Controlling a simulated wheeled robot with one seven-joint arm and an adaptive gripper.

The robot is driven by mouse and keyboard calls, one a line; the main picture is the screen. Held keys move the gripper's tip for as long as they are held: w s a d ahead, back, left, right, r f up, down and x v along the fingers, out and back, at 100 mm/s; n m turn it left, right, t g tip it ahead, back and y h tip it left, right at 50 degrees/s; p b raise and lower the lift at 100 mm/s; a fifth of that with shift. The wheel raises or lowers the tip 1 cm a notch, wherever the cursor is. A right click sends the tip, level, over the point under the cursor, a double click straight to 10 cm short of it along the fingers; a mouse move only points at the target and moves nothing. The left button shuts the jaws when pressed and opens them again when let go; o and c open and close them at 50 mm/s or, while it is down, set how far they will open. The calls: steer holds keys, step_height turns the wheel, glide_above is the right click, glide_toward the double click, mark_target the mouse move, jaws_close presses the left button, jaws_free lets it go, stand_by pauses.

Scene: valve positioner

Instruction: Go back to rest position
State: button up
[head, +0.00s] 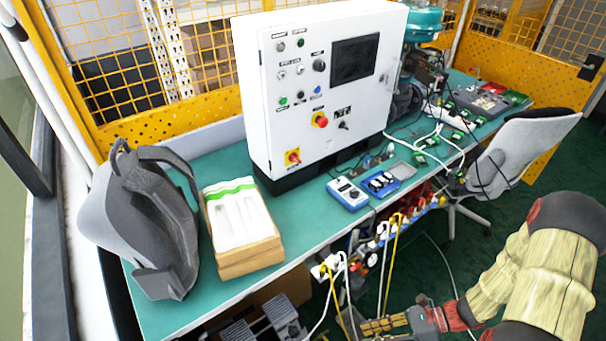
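My arm, in a beige cover with dark joints, reaches in from the lower right in the head view. My gripper (384,325) is at the bottom edge, low in front of the bench. It is small, partly cut off by the frame and close to cables, so I cannot tell whether its fingers are open or shut. I see nothing clearly held in it. The green-topped bench (300,215) stands behind and above it. A white control cabinet (310,95) with knobs and a dark screen stands upright on the bench.
Yellow and white cables (391,262) hang from a socket strip along the bench front, near my gripper. A blue meter (348,193), a cardboard box (240,230) and a grey backpack (150,220) sit on the bench. An office chair (515,165) stands right. Green floor is clear between.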

steer(key=s+d+r+n+h, duration=0.1)
steer(key=d+r+n+h, duration=0.2)
steer(key=r+n+h, duration=0.45)
steer(key=s+d+r+n+h, duration=0.2)
steer(key=d+r+n+h, duration=0.15)
steer(key=r+n, duration=0.65)
steer(key=a+r+n+t+h, duration=0.1)
steer(key=a+r+n+t, duration=0.1)
steer(key=r, duration=0.7)
steer(key=a+r+n+t+h, duration=0.1)
steer(key=a+r+t, duration=0.3)
steer(key=r, duration=0.5)
steer(key=shift+s+a+r+n, duration=0.35)
steer(key=shift+a+n, duration=0.1)
steer(key=shift+n, duration=0.3)
